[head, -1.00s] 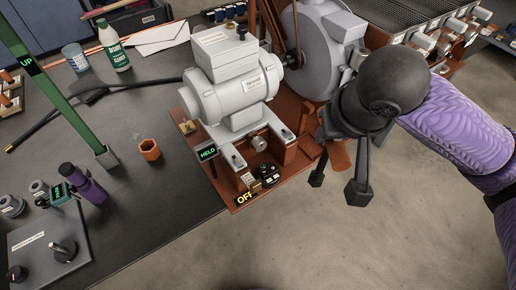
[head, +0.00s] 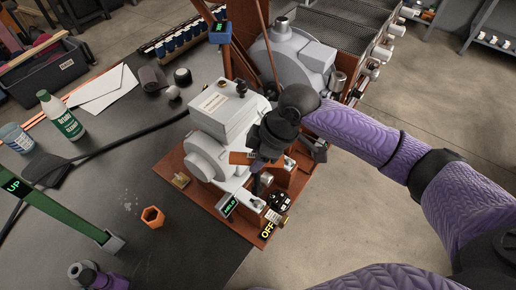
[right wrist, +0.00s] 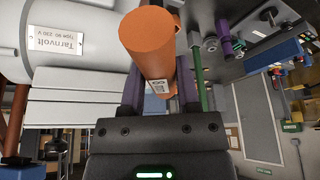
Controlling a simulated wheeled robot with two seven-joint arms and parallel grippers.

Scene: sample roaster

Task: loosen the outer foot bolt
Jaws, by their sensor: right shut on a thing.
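The grey motor (head: 222,112) sits on a rust-red base beside the blower. A foot of the motor (head: 247,200) shows at its front edge; I cannot make out its bolt clearly. My right gripper (head: 258,163) is over the front of the motor and covers part of the foot area. It is shut on an orange cylindrical tool (head: 238,157). In the right wrist view the orange tool (right wrist: 150,45) stands between the purple fingers (right wrist: 160,85), a small label on its side. Whether the tool touches a bolt is hidden. My left gripper is not in view.
A small display reading HELD (head: 229,206), a black dial (head: 280,201) and an OFF label (head: 267,230) are at the base's front. An orange hexagonal piece (head: 152,216) and a green bar (head: 60,215) are on the left. A black cable crosses the bench.

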